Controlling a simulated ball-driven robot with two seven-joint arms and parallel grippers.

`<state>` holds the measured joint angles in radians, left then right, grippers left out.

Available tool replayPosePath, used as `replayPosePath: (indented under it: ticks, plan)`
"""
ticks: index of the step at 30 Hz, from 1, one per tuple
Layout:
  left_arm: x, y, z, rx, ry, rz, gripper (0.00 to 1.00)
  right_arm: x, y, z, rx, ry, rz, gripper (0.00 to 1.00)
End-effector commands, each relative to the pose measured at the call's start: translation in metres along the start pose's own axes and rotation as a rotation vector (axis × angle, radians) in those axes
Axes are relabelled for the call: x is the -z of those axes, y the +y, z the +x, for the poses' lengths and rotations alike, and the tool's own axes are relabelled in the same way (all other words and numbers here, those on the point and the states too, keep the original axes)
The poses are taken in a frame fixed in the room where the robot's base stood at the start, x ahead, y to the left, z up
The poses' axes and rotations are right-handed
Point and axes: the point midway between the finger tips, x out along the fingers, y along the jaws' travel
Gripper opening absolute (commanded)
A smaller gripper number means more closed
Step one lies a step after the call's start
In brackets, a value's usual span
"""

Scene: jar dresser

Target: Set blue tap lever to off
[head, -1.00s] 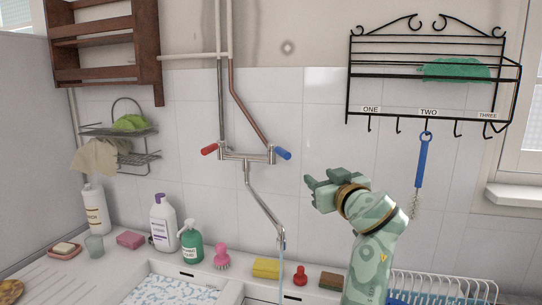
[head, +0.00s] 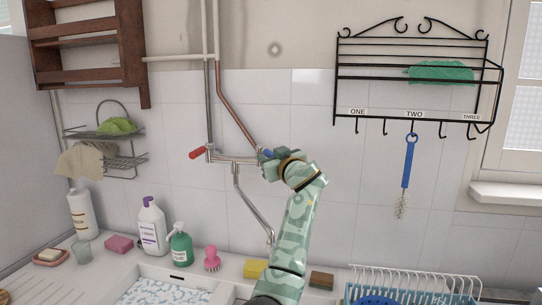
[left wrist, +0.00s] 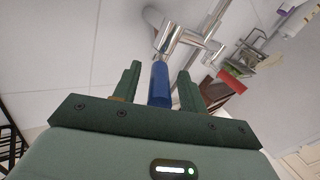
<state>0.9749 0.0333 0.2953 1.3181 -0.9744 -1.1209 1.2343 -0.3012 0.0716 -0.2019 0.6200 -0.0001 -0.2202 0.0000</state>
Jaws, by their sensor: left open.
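The blue tap lever (left wrist: 159,85) is at the right end of the chrome wall tap (head: 235,158). In the left wrist view it lies between the two fingers of my left gripper (left wrist: 158,90), which is open with a gap on either side of the lever. In the head view my left gripper (head: 268,164) covers most of the blue lever; only a small blue part shows. The red tap lever (head: 198,153) is at the tap's left end, and also shows in the left wrist view (left wrist: 231,82). My right gripper is in neither view.
A black wire rack (head: 415,80) with hooks and a hanging blue brush (head: 408,170) is on the wall to the right. Bottles, a yellow sponge (head: 254,268) and a pink brush (head: 212,259) stand along the sink below. A white dish rack (head: 415,283) is at lower right.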

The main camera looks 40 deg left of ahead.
Motion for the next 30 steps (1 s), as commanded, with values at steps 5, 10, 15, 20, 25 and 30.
replayPosePath:
  ticks: [5, 10, 15, 20, 25, 30]
  plan:
    - [0.000, 0.000, 0.005, 0.000, -0.001, 0.000, 0.42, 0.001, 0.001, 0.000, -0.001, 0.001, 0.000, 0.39]
    - [0.000, 0.000, 0.004, 0.000, -0.001, 0.000, 0.40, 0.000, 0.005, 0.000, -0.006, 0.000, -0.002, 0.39]
    - [0.000, 0.000, 0.004, 0.000, -0.001, 0.000, 0.00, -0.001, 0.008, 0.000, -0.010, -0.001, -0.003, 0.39]
    - [0.000, 0.000, 0.004, -0.003, -0.001, 0.000, 0.00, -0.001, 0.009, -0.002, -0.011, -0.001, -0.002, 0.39]
    - [0.003, -0.004, 0.004, -0.036, -0.008, -0.001, 0.00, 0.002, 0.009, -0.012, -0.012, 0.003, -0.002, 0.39]
    - [0.008, -0.011, 0.004, -0.121, -0.026, 0.000, 0.00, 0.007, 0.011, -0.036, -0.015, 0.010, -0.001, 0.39]
